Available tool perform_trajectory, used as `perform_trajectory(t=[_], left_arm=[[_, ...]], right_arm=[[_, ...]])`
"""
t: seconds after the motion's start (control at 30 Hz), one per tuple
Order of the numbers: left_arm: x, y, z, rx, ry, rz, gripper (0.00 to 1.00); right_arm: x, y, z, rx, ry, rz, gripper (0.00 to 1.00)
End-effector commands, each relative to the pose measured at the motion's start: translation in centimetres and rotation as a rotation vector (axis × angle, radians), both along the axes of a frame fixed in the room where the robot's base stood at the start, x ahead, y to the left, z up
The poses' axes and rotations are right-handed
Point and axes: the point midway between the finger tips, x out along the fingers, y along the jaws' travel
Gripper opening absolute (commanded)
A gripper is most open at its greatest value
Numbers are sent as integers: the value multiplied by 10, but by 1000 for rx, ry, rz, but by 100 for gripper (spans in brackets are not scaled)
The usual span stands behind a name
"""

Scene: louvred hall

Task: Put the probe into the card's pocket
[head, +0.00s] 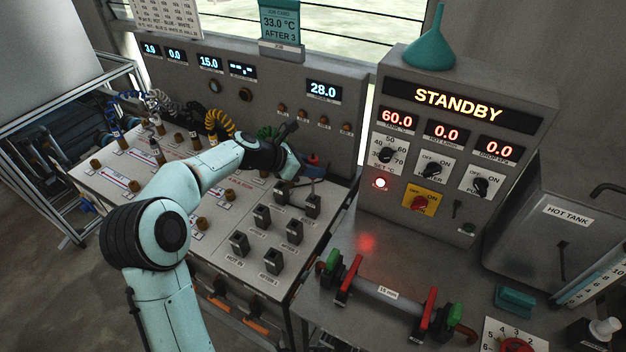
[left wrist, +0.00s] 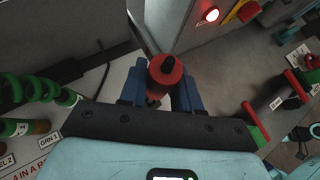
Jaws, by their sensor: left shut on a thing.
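My left gripper (head: 305,170) is over the back right of the sloping panel (head: 140,190). In the left wrist view its blue fingers (left wrist: 160,88) are shut on a red round piece with a black tip, which looks like the probe (left wrist: 165,70). The probe's red end (head: 313,159) just shows beside the gripper in the head view. The job card (head: 280,24) reads 33.0 °C, AFTER 3. Several black pockets stand on the panel below the gripper, one front right (head: 271,258); their small labels are hard to read. My right gripper is not in view.
Coiled leads and brass posts (head: 202,223) fill the panel's left part. A control box (head: 455,140) showing STANDBY stands to the right. A clamped pipe (head: 388,292) lies on the right bench, with a hot tank (head: 560,235) behind it.

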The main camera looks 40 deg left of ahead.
Motion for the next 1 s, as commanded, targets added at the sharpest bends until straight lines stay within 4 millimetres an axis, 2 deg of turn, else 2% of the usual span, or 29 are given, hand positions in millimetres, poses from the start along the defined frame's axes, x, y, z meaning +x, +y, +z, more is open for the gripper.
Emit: perform_trajectory(t=[0.03,0.23,0.47,0.87,1.0], left_arm=[[2,0,11,0,-4,0,0],[2,0,33,1,-6,0,0],[1,0,54,0,-4,0,0],[-2,-1,56,1,2,-1,0],[-22,-10,66,11,10,-11,0]], right_arm=[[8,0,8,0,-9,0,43],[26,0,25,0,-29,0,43],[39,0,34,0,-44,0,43],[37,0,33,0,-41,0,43],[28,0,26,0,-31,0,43]])
